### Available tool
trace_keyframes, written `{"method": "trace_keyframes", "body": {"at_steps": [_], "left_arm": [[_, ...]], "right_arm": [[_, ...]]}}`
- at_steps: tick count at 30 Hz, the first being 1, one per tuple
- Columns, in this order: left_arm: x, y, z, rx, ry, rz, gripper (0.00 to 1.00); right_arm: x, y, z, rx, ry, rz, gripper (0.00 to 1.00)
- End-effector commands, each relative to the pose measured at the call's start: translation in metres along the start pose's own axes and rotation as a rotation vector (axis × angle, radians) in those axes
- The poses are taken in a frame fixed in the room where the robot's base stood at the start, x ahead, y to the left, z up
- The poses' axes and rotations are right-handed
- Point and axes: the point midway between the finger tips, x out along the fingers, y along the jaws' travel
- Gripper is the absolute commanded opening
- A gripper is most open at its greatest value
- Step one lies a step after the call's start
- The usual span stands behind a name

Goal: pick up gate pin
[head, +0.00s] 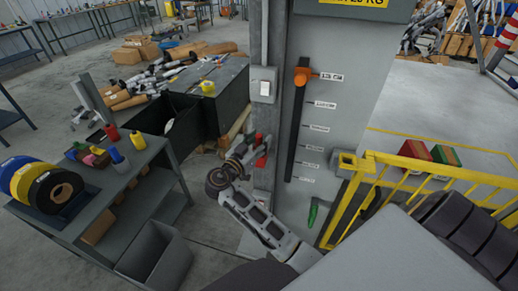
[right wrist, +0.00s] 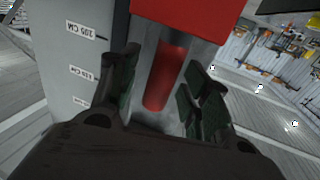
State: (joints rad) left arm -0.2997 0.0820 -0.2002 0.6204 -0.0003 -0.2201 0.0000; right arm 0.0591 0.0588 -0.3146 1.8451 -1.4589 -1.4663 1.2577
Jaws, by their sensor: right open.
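A red part (head: 262,157), which may be the gate pin, shows beside the grey post in the head view. In the right wrist view, a red block (right wrist: 190,12) is at the top with a red cylinder (right wrist: 166,76) below it. My right gripper (head: 254,148) is open at this red part. In the right wrist view, its dark fingers (right wrist: 160,92) are on either side of the cylinder; I cannot tell whether they touch it. The cylinder's lower end is close to the gripper's palm. My left gripper is not in view.
A grey panel (head: 345,100) with height labels and an orange slider (head: 301,76) stands right of the post. A green handle (head: 312,212) hangs low on it. A yellow railing (head: 440,168) is at right. A workbench (head: 130,165) with bottles and rolls is at left.

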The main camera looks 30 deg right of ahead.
Motion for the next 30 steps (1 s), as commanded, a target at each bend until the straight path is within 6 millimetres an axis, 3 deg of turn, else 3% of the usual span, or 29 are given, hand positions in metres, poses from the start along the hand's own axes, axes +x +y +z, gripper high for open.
{"method": "trace_keyframes", "body": {"at_steps": [2,12,30], "left_arm": [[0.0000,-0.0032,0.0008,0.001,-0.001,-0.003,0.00],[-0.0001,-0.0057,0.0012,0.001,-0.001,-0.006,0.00],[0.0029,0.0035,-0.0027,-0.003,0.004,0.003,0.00]], "right_arm": [[0.0001,0.0000,-0.0001,0.000,0.000,0.000,0.44],[0.0002,0.0000,-0.0002,0.000,0.000,0.000,0.00],[0.0072,-0.0025,-0.0030,0.001,0.002,-0.001,0.00]]}}
